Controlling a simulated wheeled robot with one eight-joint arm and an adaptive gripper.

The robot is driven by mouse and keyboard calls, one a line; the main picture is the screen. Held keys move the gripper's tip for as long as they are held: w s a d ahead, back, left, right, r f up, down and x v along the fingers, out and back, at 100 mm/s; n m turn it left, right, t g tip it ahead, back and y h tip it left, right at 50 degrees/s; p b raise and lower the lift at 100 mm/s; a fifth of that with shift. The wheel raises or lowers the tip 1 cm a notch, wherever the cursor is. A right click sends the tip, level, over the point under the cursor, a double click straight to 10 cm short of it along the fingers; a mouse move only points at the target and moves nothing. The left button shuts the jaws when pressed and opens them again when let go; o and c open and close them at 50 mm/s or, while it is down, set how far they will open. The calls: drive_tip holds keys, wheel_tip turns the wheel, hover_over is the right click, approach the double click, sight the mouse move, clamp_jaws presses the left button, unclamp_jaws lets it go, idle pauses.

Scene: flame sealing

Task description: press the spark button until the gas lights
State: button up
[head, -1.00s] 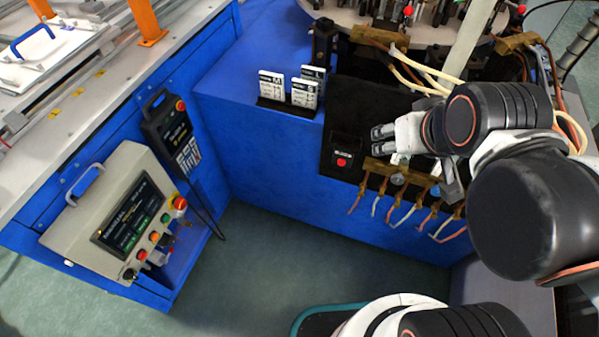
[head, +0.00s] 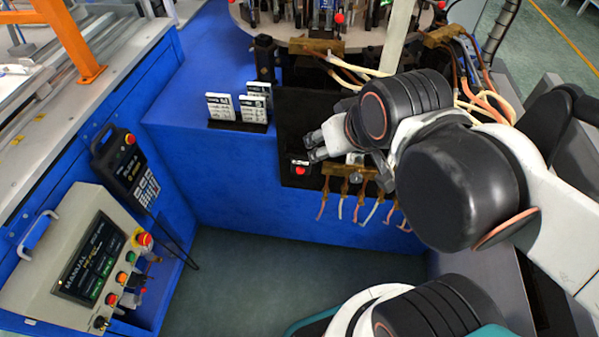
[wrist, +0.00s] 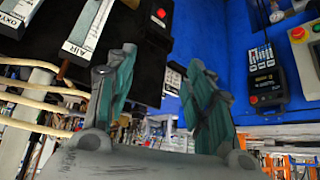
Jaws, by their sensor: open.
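The spark button looks to be the small red button (head: 300,171) on a black box on the front of the blue machine in the head view. It also shows as a red dot at the top of the wrist view (wrist: 160,13). My gripper (head: 311,147) is just above and slightly right of it in the head view, and appears apart from it. In the wrist view my gripper (wrist: 163,62) has its two fingers spread with nothing between them. The button lies above the gap between the fingertips there. No flame is visible.
Brass valves (head: 350,174) with coloured hoses sit right of the button, beneath my wrist. White labelled cards (head: 255,100) stand on the blue ledge. A control panel (head: 90,255) and handheld pendant (head: 125,165) are at left.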

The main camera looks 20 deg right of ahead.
clamp_jaws()
idle(1.2)
